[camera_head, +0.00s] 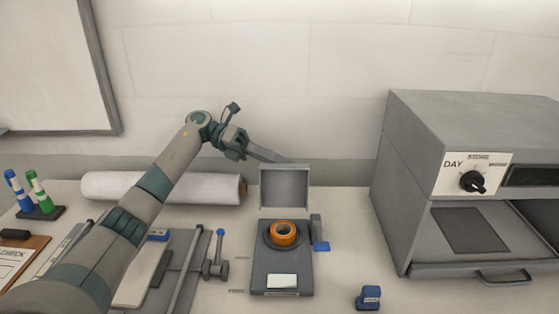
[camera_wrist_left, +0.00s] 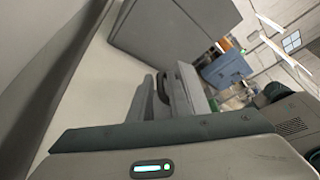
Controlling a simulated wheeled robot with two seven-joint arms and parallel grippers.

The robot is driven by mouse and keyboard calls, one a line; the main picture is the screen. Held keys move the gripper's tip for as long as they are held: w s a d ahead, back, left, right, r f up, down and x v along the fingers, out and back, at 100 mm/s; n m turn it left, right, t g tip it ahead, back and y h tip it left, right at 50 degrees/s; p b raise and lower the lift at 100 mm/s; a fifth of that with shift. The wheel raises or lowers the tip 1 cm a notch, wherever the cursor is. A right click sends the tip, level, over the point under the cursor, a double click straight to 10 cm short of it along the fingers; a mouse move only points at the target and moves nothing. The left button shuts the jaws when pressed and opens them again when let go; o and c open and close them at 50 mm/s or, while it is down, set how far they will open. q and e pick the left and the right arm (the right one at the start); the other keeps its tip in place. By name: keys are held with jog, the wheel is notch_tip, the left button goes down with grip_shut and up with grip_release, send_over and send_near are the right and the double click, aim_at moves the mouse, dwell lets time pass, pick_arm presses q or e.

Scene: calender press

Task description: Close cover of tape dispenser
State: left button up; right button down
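The tape dispenser (camera_head: 260,279) stands on the table in the head view, with a roll of orange tape (camera_head: 283,233) on its round holder. Its grey cover (camera_head: 285,187) is open and stands upright at the back of the base. My left gripper (camera_head: 280,159) is just behind and above the cover's top edge, reaching in from the left. I cannot tell whether it touches the cover. Its fingers overlap in the head view, and the wrist view does not make the gap clear. My right gripper is in neither view.
A large grey machine (camera_head: 408,150) with a dial stands at the right. A white roll (camera_head: 130,187) lies at the back left. A blue stamp (camera_head: 368,297) is at the front right. Marker pens (camera_head: 40,192) and a clipboard (camera_head: 18,262) are at the left.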

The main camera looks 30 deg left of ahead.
pick_arm(q)
grip_shut()
jog(key=shift+s, duration=0.1)
dwell(0.5)
